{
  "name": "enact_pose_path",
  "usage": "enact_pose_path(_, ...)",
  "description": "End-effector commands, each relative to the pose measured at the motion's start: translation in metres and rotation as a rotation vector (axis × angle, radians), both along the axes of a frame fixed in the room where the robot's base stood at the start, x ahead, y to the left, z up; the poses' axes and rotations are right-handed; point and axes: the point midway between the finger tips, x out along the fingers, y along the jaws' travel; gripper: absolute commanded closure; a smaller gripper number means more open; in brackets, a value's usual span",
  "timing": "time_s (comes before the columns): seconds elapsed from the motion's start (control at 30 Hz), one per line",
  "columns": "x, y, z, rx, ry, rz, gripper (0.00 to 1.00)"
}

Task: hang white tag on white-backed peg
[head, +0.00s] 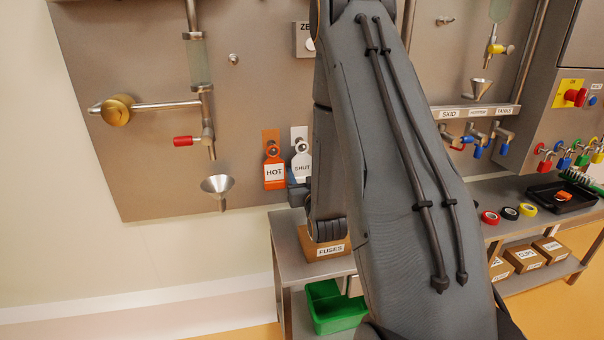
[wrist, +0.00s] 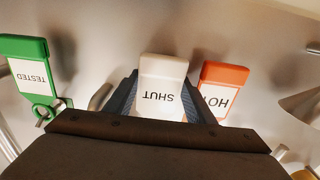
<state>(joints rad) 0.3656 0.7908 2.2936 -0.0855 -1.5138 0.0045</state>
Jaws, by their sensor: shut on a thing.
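The white tag (head: 301,168), marked SHUT, is upright against the steel panel in the head view. Its holed top end overlaps the peg in front of the white backing plate (head: 299,131). I cannot tell whether the peg passes through the hole. My gripper (head: 298,186) is shut on the tag's lower part, mostly hidden behind my arm. In the wrist view the tag (wrist: 162,85) shows upside down between the two blue-grey fingers (wrist: 158,103); the peg and the tag's hole are hidden there.
An orange HOT tag (head: 274,174) hangs close on the left in the head view; it also shows in the wrist view (wrist: 222,80). A green TESTED tag (wrist: 27,75) is on the wrist view's left. A metal funnel (head: 221,186) and red-handled valve (head: 184,141) stand farther left.

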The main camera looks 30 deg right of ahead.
Motion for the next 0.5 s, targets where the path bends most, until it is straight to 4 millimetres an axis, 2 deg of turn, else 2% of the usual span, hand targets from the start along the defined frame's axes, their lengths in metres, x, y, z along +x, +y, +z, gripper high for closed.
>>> enact_pose_path(0.23,-0.0001,0.0001,0.0001,0.0,0.0,0.0,0.72)
enact_pose_path(0.27,-0.0001,0.0001,0.0,0.0,0.0,0.0,0.49)
enact_pose_path(0.3,-0.0001,0.0001,0.0,0.0,0.0,0.0,0.42)
enact_pose_path(0.4,-0.0001,0.0001,0.0,0.0,0.0,0.0,0.29)
enact_pose_path(0.5,-0.0001,0.0001,0.0,0.0,0.0,0.0,0.29)
